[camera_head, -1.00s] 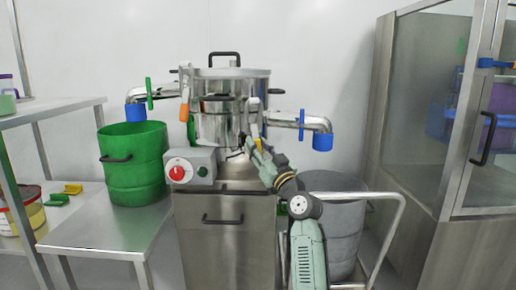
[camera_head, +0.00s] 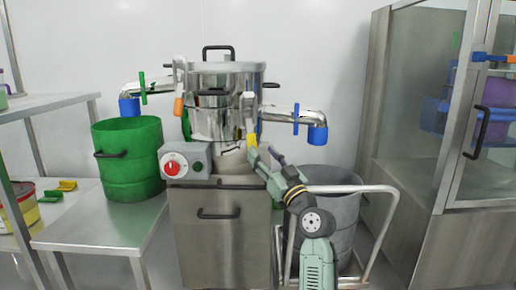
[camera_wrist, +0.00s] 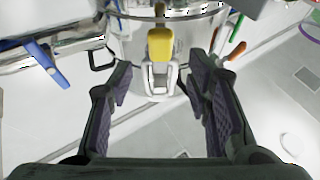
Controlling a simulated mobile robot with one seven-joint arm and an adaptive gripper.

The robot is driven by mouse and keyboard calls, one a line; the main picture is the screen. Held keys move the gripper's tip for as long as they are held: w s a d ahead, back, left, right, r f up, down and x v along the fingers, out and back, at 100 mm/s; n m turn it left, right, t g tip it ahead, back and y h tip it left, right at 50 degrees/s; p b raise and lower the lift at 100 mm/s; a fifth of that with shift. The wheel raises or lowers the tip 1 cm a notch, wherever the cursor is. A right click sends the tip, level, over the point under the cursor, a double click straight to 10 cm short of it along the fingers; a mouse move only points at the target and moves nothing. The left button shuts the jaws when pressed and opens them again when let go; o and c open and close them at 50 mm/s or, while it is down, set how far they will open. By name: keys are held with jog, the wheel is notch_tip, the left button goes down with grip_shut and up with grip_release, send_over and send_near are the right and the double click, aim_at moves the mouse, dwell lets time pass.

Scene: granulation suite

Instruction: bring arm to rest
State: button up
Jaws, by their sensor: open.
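My arm (camera_head: 318,235) rises from the bottom of the head view towards the steel machine. My gripper (camera_wrist: 158,85) is open in the wrist view, with its two dark padded fingers spread apart and nothing between the pads. A yellow-tipped clamp handle (camera_wrist: 160,45) on the machine shows beyond the fingertips, apart from them. The same yellow handle (camera_head: 251,141) shows in the head view, just above the end of my arm. The steel vessel (camera_head: 220,120) stands on its cabinet behind my gripper.
A green drum (camera_head: 130,175) stands on the steel table at left. A grey bin (camera_head: 340,210) on a trolley (camera_head: 392,215) is right of my arm. Pipes with blue ends (camera_head: 317,136) stick out on both sides. A glass-doored cabinet (camera_head: 415,120) stands at far right.

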jog(key=shift+s+d+f, duration=0.1)
jog(key=shift+s+d, duration=0.1)
jog(key=shift+s, duration=0.1)
jog(key=shift+a, duration=0.1)
